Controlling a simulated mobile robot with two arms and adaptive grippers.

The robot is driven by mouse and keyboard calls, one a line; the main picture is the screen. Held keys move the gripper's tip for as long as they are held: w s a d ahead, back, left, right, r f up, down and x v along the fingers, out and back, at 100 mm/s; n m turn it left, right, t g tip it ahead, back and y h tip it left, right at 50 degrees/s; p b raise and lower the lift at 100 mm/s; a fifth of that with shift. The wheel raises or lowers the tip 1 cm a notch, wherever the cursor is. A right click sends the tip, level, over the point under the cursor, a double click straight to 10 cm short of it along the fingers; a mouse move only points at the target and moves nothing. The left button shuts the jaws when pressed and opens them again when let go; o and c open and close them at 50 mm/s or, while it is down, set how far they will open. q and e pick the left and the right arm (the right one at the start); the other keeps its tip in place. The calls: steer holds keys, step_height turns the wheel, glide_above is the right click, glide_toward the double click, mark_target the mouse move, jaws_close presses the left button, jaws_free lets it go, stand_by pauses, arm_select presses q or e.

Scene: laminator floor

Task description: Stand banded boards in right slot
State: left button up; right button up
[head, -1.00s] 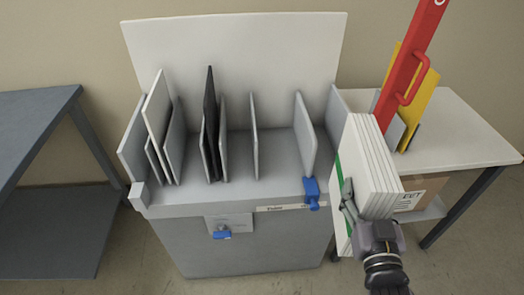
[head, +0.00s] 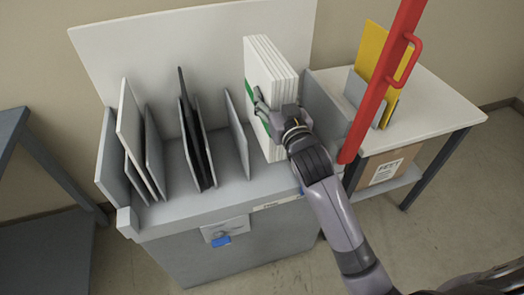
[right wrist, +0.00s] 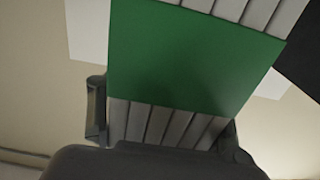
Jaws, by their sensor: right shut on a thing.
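The banded boards (head: 268,70) are a thick upright stack of white boards with a green band (head: 249,91). My right gripper (head: 266,110) is shut on them and holds them over the right part of the grey rack (head: 190,222). They stand to the right of a thin grey divider (head: 237,130) and left of the rack's right wall (head: 325,108). Another divider is hidden by the boards and my arm. I cannot tell whether their bottom touches the rack floor. The right wrist view shows the green band (right wrist: 195,55) across the board edges. My left gripper is not in view.
White and dark boards (head: 133,135) stand in the rack's left and middle slots. A white table (head: 440,105) on the right holds a yellow panel (head: 374,60) in a grey holder. A red bar with a handle (head: 385,85) rises beside the rack's right side.

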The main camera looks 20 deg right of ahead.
mark_target(266, 59)
steer(key=w+r, duration=0.2)
steer(key=w+r+b, duration=0.1)
steer(key=w+r, duration=0.1)
steer(key=w, duration=0.1)
steer(key=w+r, duration=0.1)
steer(key=w, duration=0.2)
steer(key=shift+d+r+b, duration=0.3)
steer(key=shift+d+r, duration=0.05)
steer(key=shift+r, duration=0.05)
step_height(266, 59, down, 14)
steer(key=shift+w+f+b, duration=0.1)
steer(key=shift+b, duration=0.4)
steer(key=shift+c, duration=0.2)
steer(key=shift+f+b, duration=0.35)
steer(key=shift+f, duration=2.3)
steer(key=o, duration=1.8)
steer(key=shift+f, duration=0.1)
steer(key=shift+o, duration=0.2)
